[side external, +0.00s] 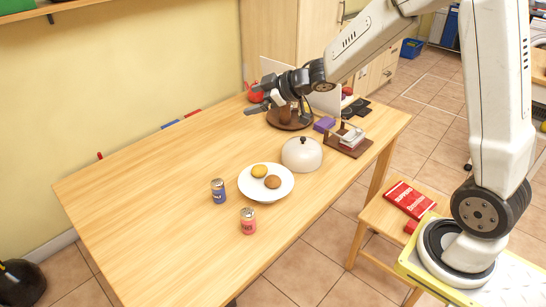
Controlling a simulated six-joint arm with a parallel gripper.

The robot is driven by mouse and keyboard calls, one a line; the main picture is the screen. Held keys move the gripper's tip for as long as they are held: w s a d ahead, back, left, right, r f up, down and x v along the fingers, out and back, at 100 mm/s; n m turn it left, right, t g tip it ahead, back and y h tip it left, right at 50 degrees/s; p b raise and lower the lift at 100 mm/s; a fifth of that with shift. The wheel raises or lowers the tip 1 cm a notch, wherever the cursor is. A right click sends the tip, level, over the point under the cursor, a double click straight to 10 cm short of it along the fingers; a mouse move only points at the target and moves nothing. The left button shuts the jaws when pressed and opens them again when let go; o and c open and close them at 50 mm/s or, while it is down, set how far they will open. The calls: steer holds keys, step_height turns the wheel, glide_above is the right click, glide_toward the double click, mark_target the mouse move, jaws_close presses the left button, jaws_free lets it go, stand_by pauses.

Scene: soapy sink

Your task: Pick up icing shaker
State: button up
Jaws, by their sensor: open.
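I cannot tell for sure which thing is the icing shaker. A blue can-like container (218,191) and a pink one (248,222) stand upright on the wooden table (150,205), near its middle. Both have pale tops, and their labels are too small to read. My gripper (250,99) is open above the far part of the table, well behind both containers, and points left. I see nothing between its fingers. It and my wrist partly hide a red object (256,92) and a brown item on a dark round board (288,126).
A white plate (245,184) holds a yellow and a brown round item. A pale dome with a knob (301,153), a purple block (324,124) and a wooden stand (348,141) are to the right. The table's left part is clear. A stool holds a red packet (410,199).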

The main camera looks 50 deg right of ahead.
mark_target(252, 208)
steer(key=s+a+f+n+g+y, duration=0.2)
steer(key=s+f+n+g+y, duration=0.3)
steer(key=n+g+y, duration=0.3)
steer(key=shift+m+g+y, duration=0.3)
steer(key=shift+g+y, duration=0.1)
step_height(252, 208, down, 23)
steer(key=shift+s+r, duration=0.1)
steer(key=shift+s, duration=0.05)
steer(key=shift+a, duration=0.15)
steer(key=shift+x, duration=3.85)
jaws_close()
